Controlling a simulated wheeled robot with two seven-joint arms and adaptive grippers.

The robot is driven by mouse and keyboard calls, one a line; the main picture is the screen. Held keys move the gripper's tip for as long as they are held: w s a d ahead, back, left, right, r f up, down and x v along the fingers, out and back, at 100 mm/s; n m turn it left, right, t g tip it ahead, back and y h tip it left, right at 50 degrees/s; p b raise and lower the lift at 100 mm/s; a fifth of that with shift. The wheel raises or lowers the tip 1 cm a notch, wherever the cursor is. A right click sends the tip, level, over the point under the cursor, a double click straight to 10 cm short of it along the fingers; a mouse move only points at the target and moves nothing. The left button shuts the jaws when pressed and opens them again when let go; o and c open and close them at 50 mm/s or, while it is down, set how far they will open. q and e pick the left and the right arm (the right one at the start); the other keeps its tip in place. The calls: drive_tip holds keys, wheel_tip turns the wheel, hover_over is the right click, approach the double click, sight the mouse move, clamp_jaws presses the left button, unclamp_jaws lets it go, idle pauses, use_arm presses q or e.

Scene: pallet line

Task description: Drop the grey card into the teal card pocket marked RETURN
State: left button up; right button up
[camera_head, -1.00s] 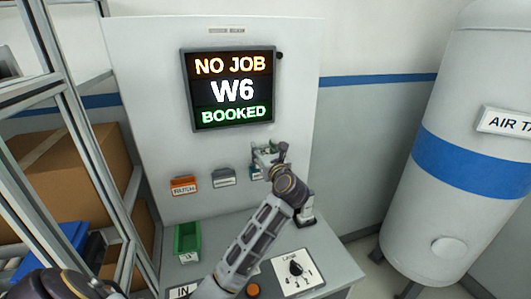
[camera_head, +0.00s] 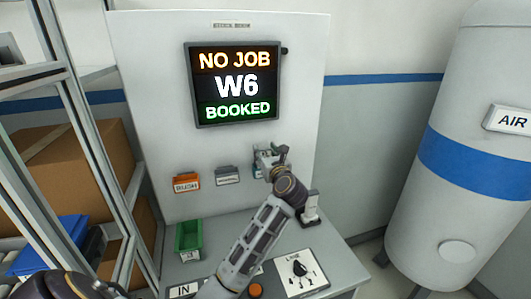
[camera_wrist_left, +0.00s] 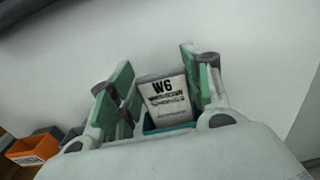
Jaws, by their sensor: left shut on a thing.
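The grey card (camera_wrist_left: 166,98), printed W6, is held between the green finger pads of my left gripper (camera_wrist_left: 158,82). The teal card pocket (camera_wrist_left: 150,124) shows at the card's lower end in the left wrist view. I cannot tell how far the card's lower edge is inside it. In the head view my left gripper (camera_head: 268,160) is at the panel, right of the other pockets, and largely covers the teal pocket (camera_head: 257,172). The pocket's marking is hidden. My right gripper is not seen.
An orange RUSH pocket (camera_head: 186,182) and a grey pocket (camera_head: 227,175) are on the panel to the left. A green bin (camera_head: 189,240) and a knob plate (camera_head: 300,278) are on the counter below. The screen (camera_head: 235,84) reads NO JOB, W6, BOOKED.

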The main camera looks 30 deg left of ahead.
use_arm(q)
drive_tip(key=shift+f, duration=0.2)
drive_tip(key=o, duration=0.9)
drive_tip(key=shift+v, duration=6.05)
